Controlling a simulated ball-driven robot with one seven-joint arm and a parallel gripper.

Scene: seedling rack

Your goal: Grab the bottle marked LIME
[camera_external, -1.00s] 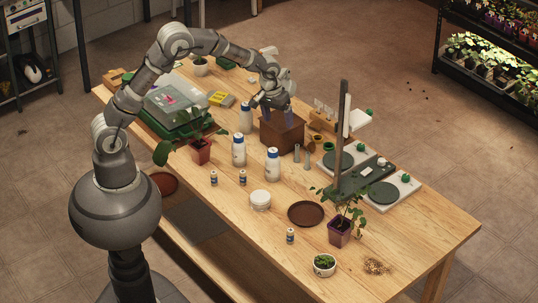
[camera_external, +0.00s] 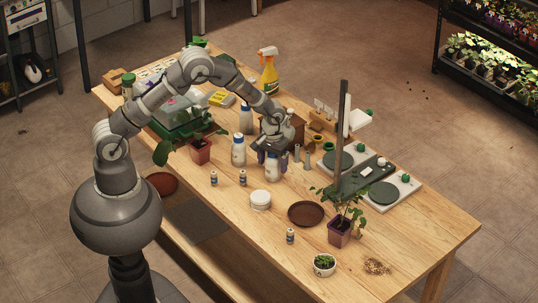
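Three similar white bottles with blue parts stand on the table: a back one (camera_external: 246,121), a middle one (camera_external: 238,153) and a front right one (camera_external: 272,172). Their labels are too small to read, so I cannot tell which is marked LIME. My gripper (camera_external: 272,160) points down at the front right bottle, with its bluish fingers at either side of the bottle's upper part. The gripper hides that bottle's cap. I cannot tell whether the fingers touch it. The bottle stands upright on the table.
A brown wooden box (camera_external: 297,137) stands just behind my gripper. A potted plant (camera_external: 201,151) is to the left, and a white jar (camera_external: 260,200) and brown saucer (camera_external: 306,214) are in front. A dark post (camera_external: 340,140) rises to the right.

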